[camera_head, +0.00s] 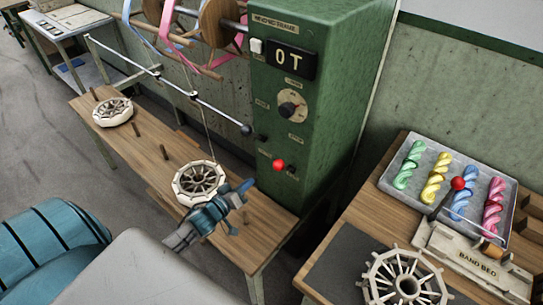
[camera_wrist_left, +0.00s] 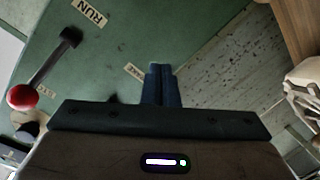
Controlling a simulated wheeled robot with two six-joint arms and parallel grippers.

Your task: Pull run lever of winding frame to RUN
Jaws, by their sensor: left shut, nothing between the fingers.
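The winding frame (camera_head: 330,100) is a tall green cabinet in the middle of the head view. Its run lever has a red ball knob (camera_head: 278,165) low on the front face. In the left wrist view the red knob (camera_wrist_left: 22,96) is at the left edge, on a dark arm running up right to its pivot. A RUN label (camera_wrist_left: 88,12) is beyond the pivot. My left gripper (camera_head: 243,191) is left of and below the knob, apart from it. Its blue fingers (camera_wrist_left: 161,84) are together and empty, with the knob to their left in the wrist view. My right gripper is not in view.
A wooden bench (camera_head: 140,150) under my left gripper carries two pale spoked reels (camera_head: 200,183) and short pegs. At right, another table holds a tray (camera_head: 402,150) of coloured skeins, a labelled device with a red-knobbed lever (camera_head: 457,184) and a reel (camera_head: 405,280).

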